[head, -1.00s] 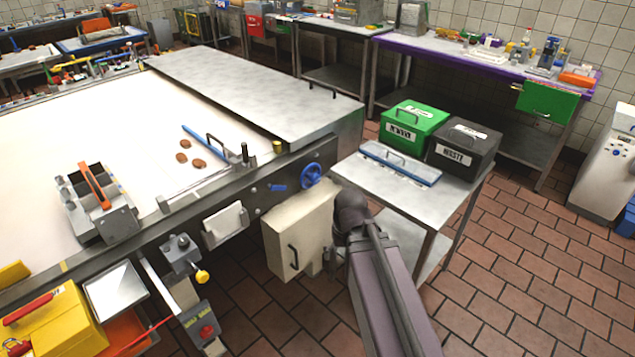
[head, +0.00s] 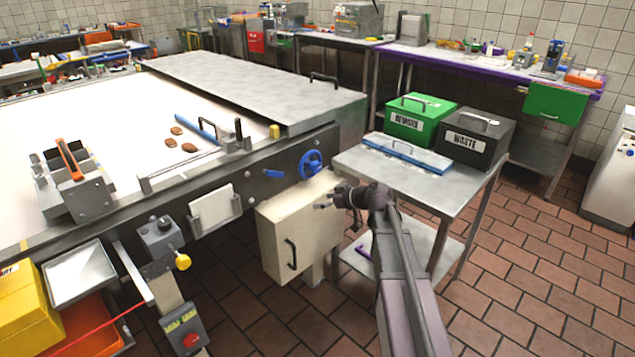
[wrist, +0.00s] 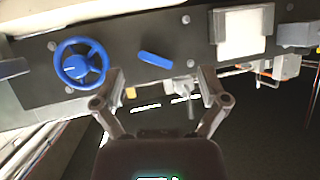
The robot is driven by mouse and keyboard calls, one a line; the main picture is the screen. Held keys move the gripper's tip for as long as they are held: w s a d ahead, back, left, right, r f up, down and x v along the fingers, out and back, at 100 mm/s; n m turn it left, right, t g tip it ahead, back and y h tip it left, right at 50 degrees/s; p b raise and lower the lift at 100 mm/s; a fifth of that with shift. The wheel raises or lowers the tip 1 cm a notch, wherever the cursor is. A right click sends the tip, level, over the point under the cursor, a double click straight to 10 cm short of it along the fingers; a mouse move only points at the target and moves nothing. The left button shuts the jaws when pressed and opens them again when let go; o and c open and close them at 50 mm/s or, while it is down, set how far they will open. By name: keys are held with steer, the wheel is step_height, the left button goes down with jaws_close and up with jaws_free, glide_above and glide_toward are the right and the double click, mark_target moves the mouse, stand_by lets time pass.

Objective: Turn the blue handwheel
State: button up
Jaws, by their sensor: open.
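The blue handwheel (head: 311,164) is mounted on the dark side rail of the long machine, near its right end. It also shows in the wrist view (wrist: 81,62), at the upper left, seen face-on with its spokes visible. My gripper (head: 325,200) is in front of the machine, below and slightly right of the wheel, apart from it. In the wrist view my gripper (wrist: 163,92) has its two fingers spread wide with nothing between them. The wheel lies left of and beyond the left finger.
A blue lever (head: 274,173) sits on the rail beside the wheel. A cream box (head: 285,235) with a handle hangs below. To the right, a steel side table (head: 452,187) holds a green box (head: 418,121) and a dark box (head: 469,142). Tiled floor is clear at the front right.

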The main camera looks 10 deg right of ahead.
mark_target(318, 169)
steer(key=w+d+f+t+b, duration=0.1)
steer(key=w+d+t+b, duration=0.5)
steer(key=w+d+b, duration=0.2)
steer(key=shift+w+d+n+y, duration=0.4)
steer(key=shift+w+d, duration=0.25)
steer(key=shift+w, duration=0.4)
steer(key=shift+w+a+f, duration=0.1)
steer(key=x, duration=1.3)
steer(key=shift+w+a, duration=0.1)
steer(key=shift+w, duration=0.15)
